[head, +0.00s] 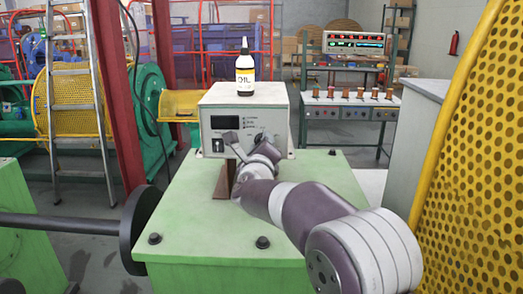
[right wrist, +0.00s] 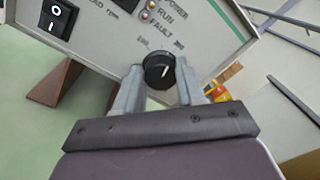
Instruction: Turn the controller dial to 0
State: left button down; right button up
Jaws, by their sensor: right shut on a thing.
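The controller (head: 243,115) is a pale grey box on a green machine top (head: 190,215). Its black round dial (right wrist: 159,71) has a short white mark and printed numbers around it. My right gripper (right wrist: 158,80) is shut on the dial, with one finger on each side of it. In the head view my right gripper (head: 250,143) reaches the controller's front and hides part of the dial. The exact value under the mark is too small to read. My left gripper is not in view.
A bottle labelled OIL (head: 245,68) stands on top of the controller. A yellow perforated guard (head: 475,160) rises close on the right. A dark shaft with a disc (head: 140,228) is at the left.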

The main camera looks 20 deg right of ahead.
jog(key=n+p, duration=0.1)
jog(key=n, duration=0.8)
jog(key=n+y+p, duration=0.1)
jog(key=n+p, duration=0.1)
jog(key=n, duration=0.8)
jog(key=shift+d+f, duration=0.1)
jog(key=shift+f, duration=0.1)
jog(key=n+p, duration=0.3)
jog(key=n, duration=0.2)
jog(key=shift+d+f+n, duration=0.1)
jog(key=shift+n, duration=0.3)
jog(key=o, duration=1.1)
jog(key=shift+c, duration=0.2)
jog(key=shift+s, duration=0.15)
